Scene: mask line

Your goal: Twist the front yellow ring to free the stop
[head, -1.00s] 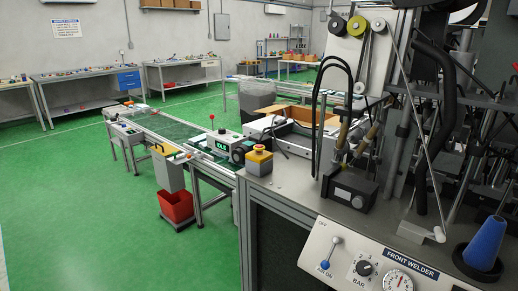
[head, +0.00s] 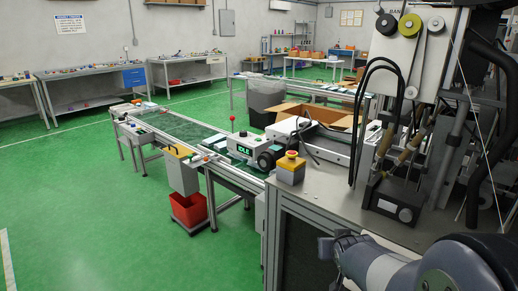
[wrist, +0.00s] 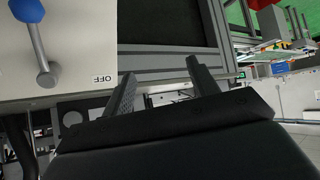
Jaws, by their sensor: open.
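A stop button with an orange-red cap (head: 291,155) tops a yellow box (head: 290,172) at the near left corner of the grey machine table in the head view. A separate yellow ring cannot be made out at this size. My gripper (head: 334,246) is at the lower middle of the head view, below and right of the box and apart from it. In the wrist view my gripper (wrist: 160,80) has its two dark fingers spread, with nothing between them. The stop button cannot be made out in the wrist view.
The machine table (head: 335,195) carries a black unit with hoses (head: 394,197). A white "IDLE" unit (head: 245,149) and a conveyor (head: 185,130) lie behind and left. A blue-knobbed lever (wrist: 38,45) on a pale panel is left in the wrist view. Green floor is free at left.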

